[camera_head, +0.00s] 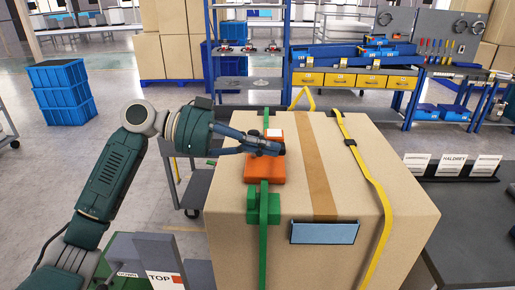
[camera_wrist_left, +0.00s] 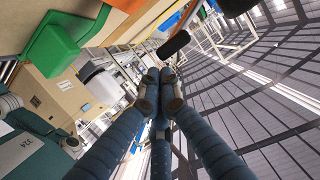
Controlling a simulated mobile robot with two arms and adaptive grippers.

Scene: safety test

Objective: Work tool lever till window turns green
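An orange strapping tool (camera_head: 265,170) sits on the green strap (camera_head: 264,228) on top of a large cardboard box (camera_head: 390,215). A small white patch (camera_head: 273,132) shows at its far end; I cannot tell if this is the window, and I see no lit green there. My left gripper (camera_head: 276,148) reaches in from the left over the tool. In the left wrist view its fingertips (camera_wrist_left: 160,88) are together with nothing visible between them. A black grip (camera_wrist_left: 174,45), likely the lever's, is just beyond them, seemingly apart. My right gripper is not in view.
A green buckle block (camera_head: 263,207) and a blue label plate (camera_head: 324,232) are on the box's near side. A yellow strap (camera_head: 372,180) runs down its right. A grey cart (camera_head: 195,185) stands behind left. A dark table (camera_head: 475,215) is at right.

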